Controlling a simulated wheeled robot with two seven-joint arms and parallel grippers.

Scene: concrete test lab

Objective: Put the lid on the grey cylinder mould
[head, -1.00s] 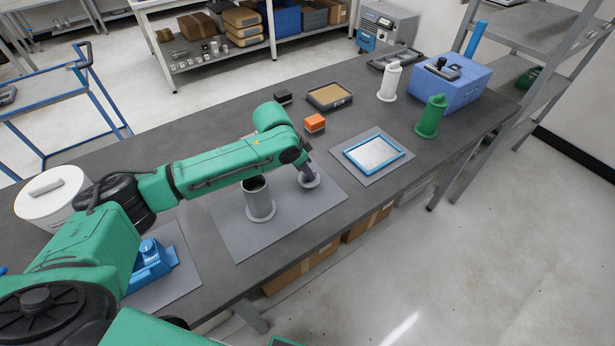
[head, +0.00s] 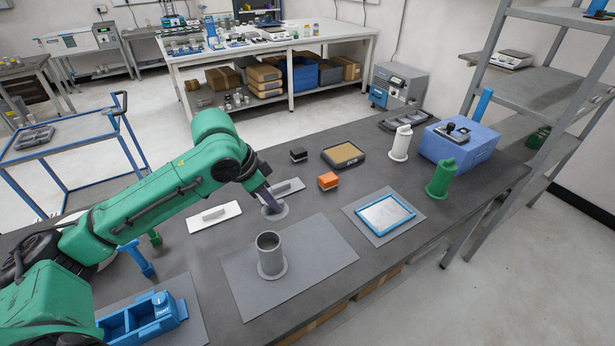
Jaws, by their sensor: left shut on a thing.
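The grey cylinder mould (head: 271,260) stands upright on a grey mat (head: 322,262) near the middle of the table, its open top showing a dark inside. My left gripper (head: 271,204) is behind the mould and shut on the grey lid (head: 276,213), a flat round disc. The lid appears just beyond the mat's far edge in the picture, apart from the mould. I cannot tell its exact height above the table. The fingertips are partly hidden against the lid. My right gripper is not in view.
A white float (head: 215,217), an orange block (head: 327,181) and a dark block (head: 298,155) lie behind the mat. A blue box (head: 142,318) is at front left.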

